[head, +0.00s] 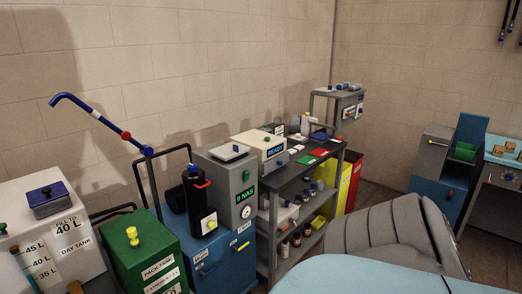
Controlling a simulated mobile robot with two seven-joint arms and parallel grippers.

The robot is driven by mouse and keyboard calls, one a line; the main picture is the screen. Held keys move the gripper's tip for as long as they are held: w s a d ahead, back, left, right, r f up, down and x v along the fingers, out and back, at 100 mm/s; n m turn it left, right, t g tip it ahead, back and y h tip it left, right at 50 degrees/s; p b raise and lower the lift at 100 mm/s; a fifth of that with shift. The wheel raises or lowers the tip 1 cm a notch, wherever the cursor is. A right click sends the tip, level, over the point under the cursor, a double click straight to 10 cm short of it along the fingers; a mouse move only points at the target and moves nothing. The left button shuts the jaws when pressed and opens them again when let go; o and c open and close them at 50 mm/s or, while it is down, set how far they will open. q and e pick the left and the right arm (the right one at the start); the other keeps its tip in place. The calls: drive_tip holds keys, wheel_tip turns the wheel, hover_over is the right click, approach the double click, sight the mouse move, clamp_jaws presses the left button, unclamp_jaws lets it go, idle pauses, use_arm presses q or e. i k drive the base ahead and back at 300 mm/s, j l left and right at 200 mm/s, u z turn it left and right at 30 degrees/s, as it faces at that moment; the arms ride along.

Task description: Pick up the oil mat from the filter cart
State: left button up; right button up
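The likely filter cart is a blue cabinet (222,268) left of centre, with a black cylinder (200,205) that has a red handle and a black tube handle behind it. A grey box (245,185) marked "8 NAS", with a round gauge, stands at its back right. A small pale flat piece (229,151) lies on top of the grey box; I cannot tell whether it is the oil mat. I see no other clear mat on the cart. Neither of my grippers shows in the view.
A green pack tank (125,245) and a white day tank (60,240) stand left of the cart. A grey shelf unit (315,172) with several small items stands to its right, beside yellow and red bins (356,175). Large grey and pale blue shapes fill the lower right foreground.

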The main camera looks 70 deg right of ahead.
sight(227, 151)
drive_tip(key=z, duration=1.95)
